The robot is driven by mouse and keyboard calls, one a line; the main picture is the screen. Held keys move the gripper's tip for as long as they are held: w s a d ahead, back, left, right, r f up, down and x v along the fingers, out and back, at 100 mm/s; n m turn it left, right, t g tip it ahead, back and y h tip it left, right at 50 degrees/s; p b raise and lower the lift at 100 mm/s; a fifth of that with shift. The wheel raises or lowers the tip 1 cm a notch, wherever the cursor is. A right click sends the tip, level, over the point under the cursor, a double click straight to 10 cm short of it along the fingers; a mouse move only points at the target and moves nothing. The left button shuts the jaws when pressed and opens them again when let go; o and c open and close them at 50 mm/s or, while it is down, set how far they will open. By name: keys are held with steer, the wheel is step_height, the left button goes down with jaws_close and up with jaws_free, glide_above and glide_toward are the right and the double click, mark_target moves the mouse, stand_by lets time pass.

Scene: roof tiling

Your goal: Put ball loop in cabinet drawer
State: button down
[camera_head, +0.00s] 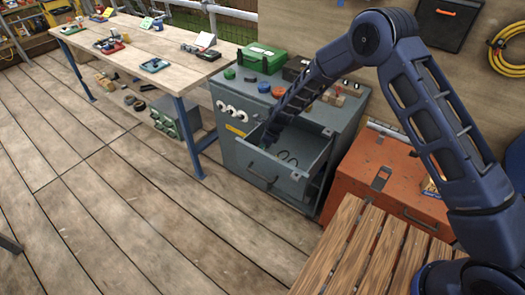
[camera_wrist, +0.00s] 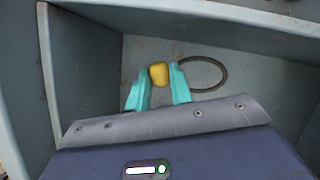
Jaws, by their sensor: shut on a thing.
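The ball loop has a yellow ball (camera_wrist: 158,74) and a dark ring-shaped cord (camera_wrist: 222,78), seen in the wrist view; the join behind the right finger is hidden. My gripper (camera_wrist: 160,82) is shut on the yellow ball with its teal fingers, inside the open drawer of the grey cabinet. The drawer wall (camera_wrist: 85,75) rises around it. In the head view the cabinet (camera_head: 232,130) has its top drawer (camera_head: 268,168) pulled out, and my gripper (camera_head: 271,136) reaches down into it. Dark loops (camera_head: 288,158) show in the drawer there. I cannot tell whether the ball touches the drawer floor.
On the cabinet top stand a green case (camera_head: 262,58) and several coloured knobs. An orange chest (camera_head: 385,180) stands right of the cabinet, behind a slatted wooden surface (camera_head: 365,255). A workbench (camera_head: 150,45) with tools is at the left. The plank floor in front is clear.

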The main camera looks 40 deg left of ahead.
steer(key=shift+f, duration=1.65)
steer(key=c, duration=1.3)
jaws_free()
steer(key=shift+f, duration=0.1)
steer(key=shift+o, duration=0.2)
steer(key=v, duration=1.2)
